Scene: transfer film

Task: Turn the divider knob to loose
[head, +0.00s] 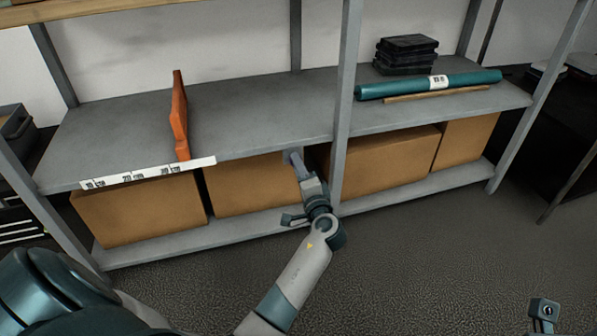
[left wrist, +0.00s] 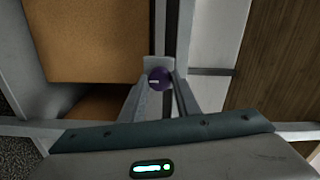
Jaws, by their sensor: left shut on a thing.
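The small dark purple knob (left wrist: 159,79) shows between the fingers in the left wrist view, with a pale mark on its face. My left gripper (head: 293,158) reaches up to the front edge of the middle shelf, beside an upright post, and is shut on the knob. In the head view the gripper hides the knob. An orange-red divider (head: 179,115) stands upright on the shelf, left of the gripper. A small teal and grey part of my right arm (head: 544,312) shows at the bottom right; its fingers cannot be made out.
The grey shelf (head: 250,105) carries a white marked strip (head: 150,173) on its front edge. Cardboard boxes (head: 250,185) fill the lower shelf. A teal roll (head: 430,84) and dark stacked cases (head: 405,54) lie to the right of the post (head: 345,90). The floor in front is clear.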

